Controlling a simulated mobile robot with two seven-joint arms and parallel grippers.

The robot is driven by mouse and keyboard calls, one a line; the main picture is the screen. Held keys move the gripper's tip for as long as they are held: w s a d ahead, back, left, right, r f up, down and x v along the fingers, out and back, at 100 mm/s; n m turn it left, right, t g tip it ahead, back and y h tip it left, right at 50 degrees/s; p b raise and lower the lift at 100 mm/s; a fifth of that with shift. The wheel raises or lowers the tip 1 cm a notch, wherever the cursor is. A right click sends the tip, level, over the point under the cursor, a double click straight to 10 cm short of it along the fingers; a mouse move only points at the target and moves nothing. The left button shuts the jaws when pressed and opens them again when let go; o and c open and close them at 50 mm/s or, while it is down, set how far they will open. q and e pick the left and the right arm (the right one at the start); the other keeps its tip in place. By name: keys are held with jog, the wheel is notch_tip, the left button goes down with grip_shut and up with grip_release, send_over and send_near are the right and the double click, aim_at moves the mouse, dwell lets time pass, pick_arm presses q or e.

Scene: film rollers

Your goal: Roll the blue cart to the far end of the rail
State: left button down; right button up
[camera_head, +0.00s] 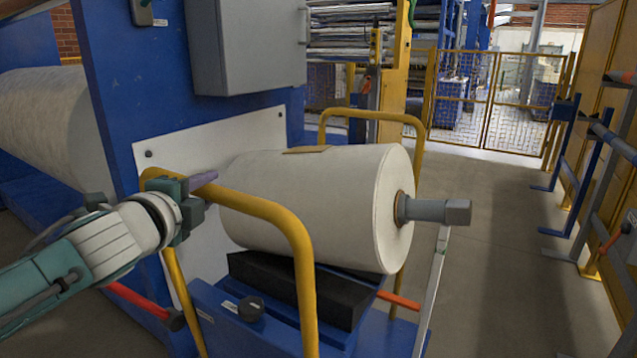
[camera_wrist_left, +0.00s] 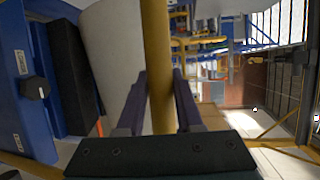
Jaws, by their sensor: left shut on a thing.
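The blue cart (camera_head: 222,318) stands at the lower middle of the head view, with a yellow tube handle (camera_head: 292,235) on its near side and another on its far side. It carries a large white film roll (camera_head: 310,200) on black cradle blocks (camera_head: 270,285). My left gripper (camera_head: 203,182) is shut on the near yellow handle, near its upper left corner. In the left wrist view, the yellow handle bar (camera_wrist_left: 157,70) runs between the two fingers (camera_wrist_left: 158,100). The rail is not clearly visible. My right gripper is not in view.
A blue machine wall (camera_head: 130,75) with a grey box (camera_head: 245,45) stands left of the cart. Blue racks (camera_head: 570,150) line the right side. A yellow mesh gate (camera_head: 490,105) stands at the back. Grey floor (camera_head: 490,270) is open right of the cart.

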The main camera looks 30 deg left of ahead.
pick_arm(q)
jog(key=shift+s+a+f, duration=0.1)
jog(key=shift+f, duration=0.5)
jog(key=c, duration=0.8)
grip_release()
jog(key=shift+c, duration=0.2)
jog(key=shift+o, duration=1.3)
jog(key=shift+r, duration=0.2)
jog(key=shift+s+r, duration=0.15)
jog(key=shift+s, duration=0.1)
jog(key=p+v, duration=0.2)
jog(key=v, duration=0.7)
jog(key=shift+s+d, duration=0.2)
jog(key=shift+s, duration=0.05)
